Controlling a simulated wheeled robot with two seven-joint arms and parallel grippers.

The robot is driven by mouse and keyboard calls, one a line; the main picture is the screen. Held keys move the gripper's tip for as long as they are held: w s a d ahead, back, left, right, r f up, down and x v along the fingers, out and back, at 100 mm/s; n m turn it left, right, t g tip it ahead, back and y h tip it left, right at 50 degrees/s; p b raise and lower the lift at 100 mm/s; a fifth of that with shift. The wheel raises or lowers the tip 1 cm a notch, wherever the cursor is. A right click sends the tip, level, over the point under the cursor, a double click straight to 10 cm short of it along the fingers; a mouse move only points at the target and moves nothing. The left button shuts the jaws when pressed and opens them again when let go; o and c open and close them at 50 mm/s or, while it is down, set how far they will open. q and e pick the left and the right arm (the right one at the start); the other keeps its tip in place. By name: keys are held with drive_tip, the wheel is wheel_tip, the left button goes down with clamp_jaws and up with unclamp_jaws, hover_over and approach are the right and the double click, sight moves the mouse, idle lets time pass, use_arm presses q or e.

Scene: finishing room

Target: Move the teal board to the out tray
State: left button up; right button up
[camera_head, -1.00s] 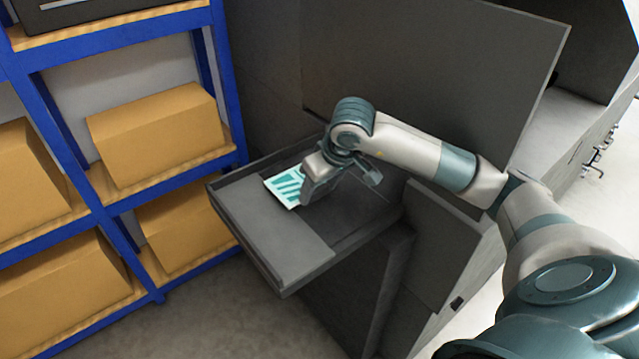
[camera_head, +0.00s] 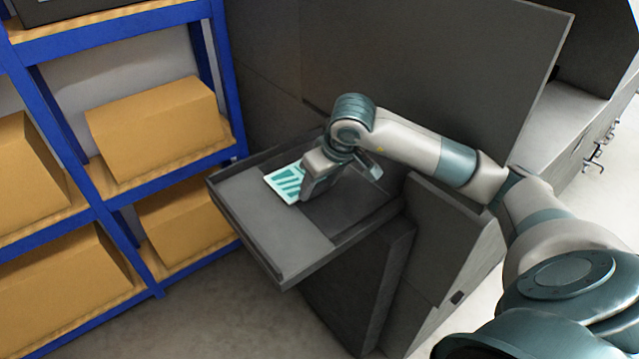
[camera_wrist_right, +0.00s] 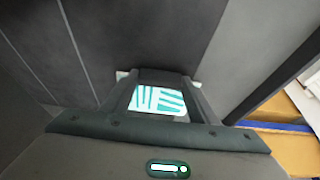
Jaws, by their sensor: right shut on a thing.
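The teal board (camera_head: 285,184) is a small flat piece with white and teal stripes. In the head view it shows at the left side of my right gripper (camera_head: 307,190), over the grey tray-like surface. My right gripper is shut on the board. In the right wrist view the board (camera_wrist_right: 158,100) shows between the fingers of my right gripper (camera_wrist_right: 158,92). I cannot tell whether the board touches the surface under it. Which part is the out tray is not marked; a shallow dark tray (camera_head: 262,255) with a raised rim lies under the gripper. My left gripper is not in view.
Blue shelving (camera_head: 232,90) with several cardboard boxes (camera_head: 157,130) stands at the left. A tall dark panel (camera_head: 430,60) rises behind the tray. Dark cabinet parts (camera_head: 445,240) stand at the right of it. Floor shows at the lower left.

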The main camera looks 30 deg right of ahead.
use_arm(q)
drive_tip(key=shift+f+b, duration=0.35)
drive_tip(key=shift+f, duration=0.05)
use_arm(e)
drive_tip(key=shift+f, duration=0.3)
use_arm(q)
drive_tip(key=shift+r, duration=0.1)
use_arm(e)
drive_tip(key=o, duration=1.1)
drive_tip(key=shift+r, duration=0.15)
drive_tip(key=shift+s+r, duration=0.2)
drive_tip(key=shift+r, duration=0.35)
use_arm(q)
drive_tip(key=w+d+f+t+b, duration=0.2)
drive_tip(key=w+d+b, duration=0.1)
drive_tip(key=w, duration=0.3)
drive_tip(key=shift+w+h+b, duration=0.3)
drive_tip(key=shift+b, duration=0.1)
use_arm(e)
drive_tip(key=v, duration=1.6)
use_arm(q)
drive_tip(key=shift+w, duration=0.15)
